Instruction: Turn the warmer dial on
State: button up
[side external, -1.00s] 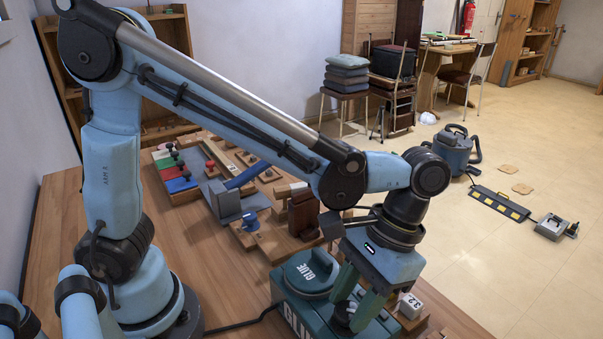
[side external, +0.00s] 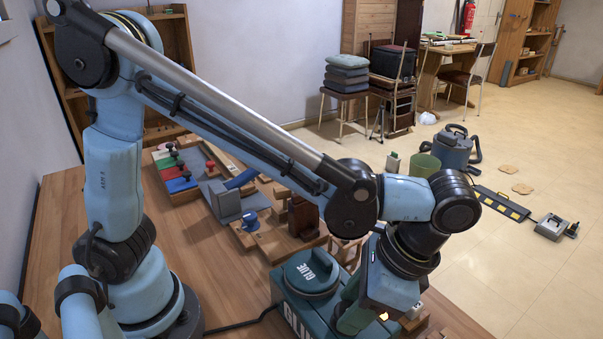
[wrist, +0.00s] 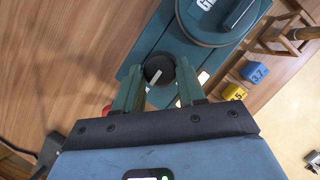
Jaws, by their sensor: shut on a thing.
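The glue warmer is a teal box (side external: 289,299) with a round lid (side external: 311,272) marked GLUE. Its dial (wrist: 158,70) is a dark round knob with a white line, seen in the wrist view on the box top beside the lid. My gripper (wrist: 158,84) has one green finger on each side of the dial and is shut on it. In the side view my gripper (side external: 353,318) is over the box's near right part and hides the dial.
Blue (wrist: 256,73) and yellow (wrist: 234,92) number blocks sit close beside the warmer. A black cord (side external: 243,326) runs from the box across the bench. Wooden parts and a blue-handled piece (side external: 250,222) stand behind.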

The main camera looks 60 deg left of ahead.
dwell(0.5)
jog(key=o, duration=1.1)
jog(key=shift+c, duration=0.2)
jog(key=v, duration=1.2)
jog(key=a+f+n+t+h, duration=0.1)
jog(key=a+f+n+t, duration=0.1)
jog(key=a, duration=0.5)
jog(key=a+f+n+t+h, duration=0.1)
jog(key=a+f+n+t, duration=0.2)
jog(key=a, duration=0.5)
jog(key=w+a+f+n+t+h, duration=0.1)
jog(key=a+n+t, duration=0.3)
jog(key=a, duration=0.4)
jog(key=shift+f+t, duration=0.7)
